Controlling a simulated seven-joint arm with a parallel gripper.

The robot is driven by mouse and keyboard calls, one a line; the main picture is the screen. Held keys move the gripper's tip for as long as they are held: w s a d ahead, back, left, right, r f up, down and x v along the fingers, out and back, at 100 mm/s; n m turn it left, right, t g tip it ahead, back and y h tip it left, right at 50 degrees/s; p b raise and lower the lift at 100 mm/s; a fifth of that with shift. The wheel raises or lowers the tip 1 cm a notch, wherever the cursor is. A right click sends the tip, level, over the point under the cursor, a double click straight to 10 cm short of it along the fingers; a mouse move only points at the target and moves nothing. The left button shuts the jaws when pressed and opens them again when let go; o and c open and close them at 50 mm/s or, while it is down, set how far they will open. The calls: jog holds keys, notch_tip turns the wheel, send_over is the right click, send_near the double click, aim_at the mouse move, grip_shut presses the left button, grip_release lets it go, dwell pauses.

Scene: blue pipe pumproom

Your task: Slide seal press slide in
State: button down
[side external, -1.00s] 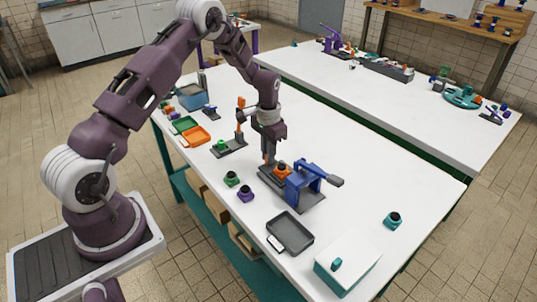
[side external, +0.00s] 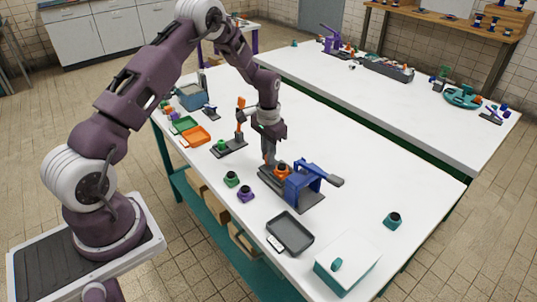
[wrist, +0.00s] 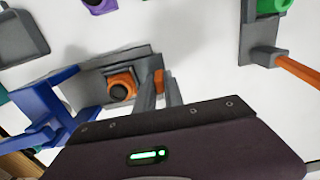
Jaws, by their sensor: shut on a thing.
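The seal press has a blue frame (side external: 303,183) on a dark grey base; it also shows in the wrist view (wrist: 50,108). An orange part with a black round top (side external: 283,170) sits on the base beside the blue frame, also seen in the wrist view (wrist: 121,87). A small orange grip (wrist: 158,77) stands at the slide's outer end. My gripper (side external: 270,163) points down at that end. Its fingers (wrist: 160,82) are shut on the orange grip, which they partly hide. The slide's inner end under the blue frame is hidden.
A green-based part (side external: 231,179) and a purple one (side external: 246,194) stand left of the press. Another orange-handled device (side external: 230,145) stands behind left. The table right of the press is mostly clear.

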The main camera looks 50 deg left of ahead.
jog(key=d, duration=0.9)
jog(key=shift+d, duration=0.3)
jog(key=c, duration=1.4)
grip_release()
jog(key=shift+c, duration=0.2)
jog(key=a, duration=0.9)
jog(key=shift+a, duration=0.25)
notch_tip(320, 180, up, 7)
jog(key=shift+a+f, duration=0.1)
jog(key=shift+f, duration=0.05)
jog(key=s+d+r+t, duration=0.1)
jog(key=s+d+r, duration=0.2)
jog(key=r, duration=0.4)
jog(key=s+d+r+t, duration=0.1)
jog(key=s+d+r, duration=0.3)
jog(key=r, duration=0.3)
jog(key=s+d+r+t, duration=0.1)
jog(key=s+d+r, duration=0.2)
jog(key=s+r, duration=0.3)
jog(key=shift+d+r, duration=0.3)
jog(key=shift+r, duration=0.55)
